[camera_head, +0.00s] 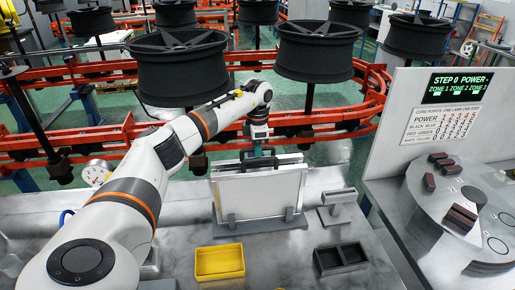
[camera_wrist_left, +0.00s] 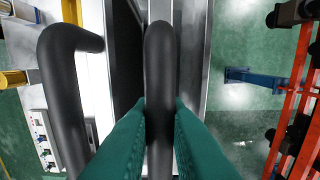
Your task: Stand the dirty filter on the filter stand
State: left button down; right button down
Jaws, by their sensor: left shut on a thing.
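A pale, framed filter panel (camera_head: 256,192) stands upright in the head view. Its lower edge is at a grey filter stand (camera_head: 290,222) on the metal bench. My left gripper (camera_head: 260,156) is at the panel's top edge. In the left wrist view, the green fingers of my left gripper (camera_wrist_left: 160,108) are closed around a black bar handle (camera_wrist_left: 160,55). A second, bent black handle (camera_wrist_left: 62,95) is to its left, apart from the fingers. Dark and pale panel edges lie below the handles. I cannot tell whether the panel rests fully in the stand. My right gripper is not in view.
A yellow tray (camera_head: 219,276) and a black two-compartment box (camera_head: 341,270) lie in front. A grey block on a stand (camera_head: 337,207) is right of the panel. A round fixture (camera_head: 460,210) and sign board are farther right. Red rails with black wheels run behind.

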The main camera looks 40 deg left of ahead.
pick_arm(q)
jog(key=c, duration=1.4)
grip_release()
jog(key=shift+r, duration=0.4)
notch_tip(320, 180, up, 12)
jog(key=b, duration=0.4)
jog(key=shift+f, duration=0.25)
